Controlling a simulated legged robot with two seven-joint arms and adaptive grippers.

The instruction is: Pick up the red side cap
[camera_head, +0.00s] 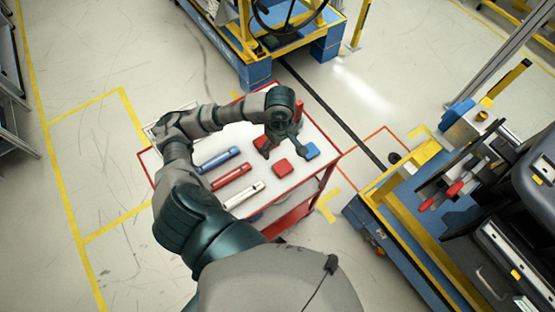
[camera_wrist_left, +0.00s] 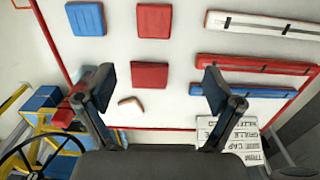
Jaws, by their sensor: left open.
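Two red caps lie on the white top of a red-rimmed cart (camera_head: 232,139). One red cap (camera_head: 282,168) lies in front of my left gripper (camera_head: 284,146) in the head view. The other red cap (camera_head: 261,142) is partly hidden by that gripper. In the left wrist view, this second cap (camera_wrist_left: 149,75) appears between the two spread fingers (camera_wrist_left: 162,88), and the first cap (camera_wrist_left: 154,20) is near the top edge. My left gripper is open and empty, apparently above the cart top. My right gripper is not in view.
A blue cap (camera_head: 308,151) lies to the right of the red caps. Blue (camera_head: 217,159), red (camera_head: 231,176) and white (camera_head: 244,195) bars lie to the left. A blue-and-yellow frame (camera_head: 258,70) stands behind; another workstation (camera_head: 420,190) stands at right.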

